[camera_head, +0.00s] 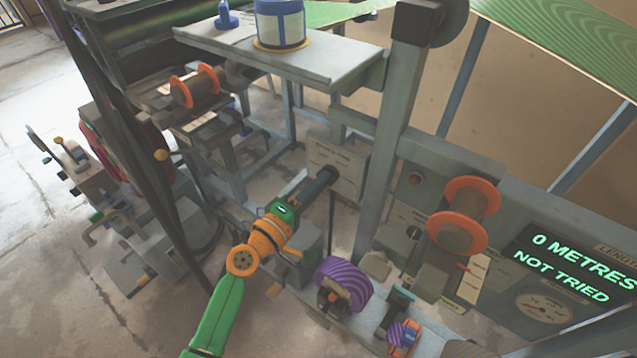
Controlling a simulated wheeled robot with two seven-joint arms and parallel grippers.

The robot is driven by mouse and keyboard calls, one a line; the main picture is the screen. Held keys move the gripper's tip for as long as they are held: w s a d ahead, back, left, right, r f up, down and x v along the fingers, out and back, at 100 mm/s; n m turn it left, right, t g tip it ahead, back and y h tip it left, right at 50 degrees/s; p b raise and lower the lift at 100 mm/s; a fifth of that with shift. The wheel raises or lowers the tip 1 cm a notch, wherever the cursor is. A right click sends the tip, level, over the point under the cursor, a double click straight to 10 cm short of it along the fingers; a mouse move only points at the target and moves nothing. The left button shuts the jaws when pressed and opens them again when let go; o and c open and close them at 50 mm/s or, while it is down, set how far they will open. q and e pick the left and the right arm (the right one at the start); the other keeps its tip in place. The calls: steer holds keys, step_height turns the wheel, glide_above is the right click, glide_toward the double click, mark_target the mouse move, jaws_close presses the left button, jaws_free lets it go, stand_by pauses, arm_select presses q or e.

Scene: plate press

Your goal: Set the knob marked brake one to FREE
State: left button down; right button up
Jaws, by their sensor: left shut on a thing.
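A grey panel (348,158) with a small printed heading and position marks is fixed to the frame near the middle of the view. The print is too small to read surely, but the heading looks like brake one. My left arm, green and orange, reaches up from the bottom to this panel. My left gripper (328,175) is dark and shut at the panel's face, on what appears to be its knob. The knob is hidden by the gripper, so its setting cannot be told. My right gripper is not in view.
A grey post (388,150) stands just right of the panel. Further right are an orange-flanged spool (464,218), another dark knob (413,232) and a display (575,265) reading "0 METRES NOT TRIED". A purple roll (343,283) sits below. A shelf (330,62) overhangs behind.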

arm_select(q)
steer(key=shift+n, duration=0.7)
steer(key=c, duration=0.9)
jaws_free()
steer(key=shift+o, duration=0.2)
steer(key=v, duration=0.7)
steer(key=shift+f, duration=0.1)
